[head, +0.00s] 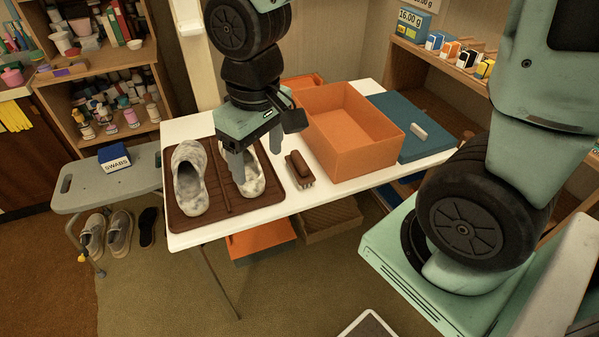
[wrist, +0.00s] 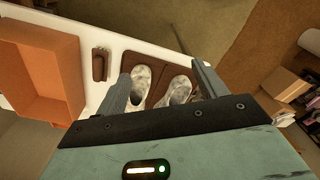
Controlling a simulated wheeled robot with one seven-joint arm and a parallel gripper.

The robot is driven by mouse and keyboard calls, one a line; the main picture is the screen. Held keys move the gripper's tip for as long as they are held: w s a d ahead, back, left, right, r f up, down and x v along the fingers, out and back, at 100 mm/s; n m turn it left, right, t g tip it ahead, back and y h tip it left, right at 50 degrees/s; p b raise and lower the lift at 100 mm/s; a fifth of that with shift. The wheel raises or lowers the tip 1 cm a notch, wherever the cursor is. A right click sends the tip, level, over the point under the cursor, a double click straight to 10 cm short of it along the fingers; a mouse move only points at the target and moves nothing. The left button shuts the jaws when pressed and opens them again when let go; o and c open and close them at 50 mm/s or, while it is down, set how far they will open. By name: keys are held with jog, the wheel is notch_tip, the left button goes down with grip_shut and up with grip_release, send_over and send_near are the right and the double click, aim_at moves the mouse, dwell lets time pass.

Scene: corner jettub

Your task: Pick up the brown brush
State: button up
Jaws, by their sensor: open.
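The brown brush (head: 299,169) lies on the white table between the shoe tray and the orange box, its pale bristles showing at the lower edge. It also shows in the wrist view (wrist: 99,66), left of my fingers. My gripper (head: 243,160) is open and empty above the right shoe (head: 250,178), to the left of the brush. In the wrist view, my gripper's fingers (wrist: 163,85) are spread with both shoes seen between them. Nothing is between the fingers at their own height, as far as I can tell.
A brown tray (head: 212,225) holds two mottled shoes. The open orange box (head: 365,155) stands close right of the brush. A blue box lid (head: 425,150) with a white block lies beyond it on the table (head: 270,212). A grey bench (head: 90,193) stands at left.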

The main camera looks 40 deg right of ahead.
jog(key=w+d+f+m+b, duration=0.1)
jog(key=w+d+f+m, duration=0.2)
jog(key=w+d, duration=0.45)
jog(key=m+b, duration=0.2)
jog(key=m, duration=0.1)
send_near(300, 159)
jog(key=shift+t+h, duration=0.3)
jog(key=shift+h, duration=0.1)
jog(key=f+b, duration=0.1)
jog(key=f, duration=0.3)
jog(key=f+b, duration=0.1)
jog(key=f, duration=0.3)
jog(key=w+f, duration=0.1)
jog(key=f, duration=0.3)
jog(key=shift+w+a+f+b, duration=0.1)
jog(key=shift+f+b, duration=0.2)
jog(key=shift+b, duration=0.1)
jog(key=shift+c, duration=0.3)
jog(key=c, duration=1.1)
notch_tip(300, 159, up, 10)
jog(key=shift+r+p, duration=0.1)
jog(key=shift+p, duration=1.1)
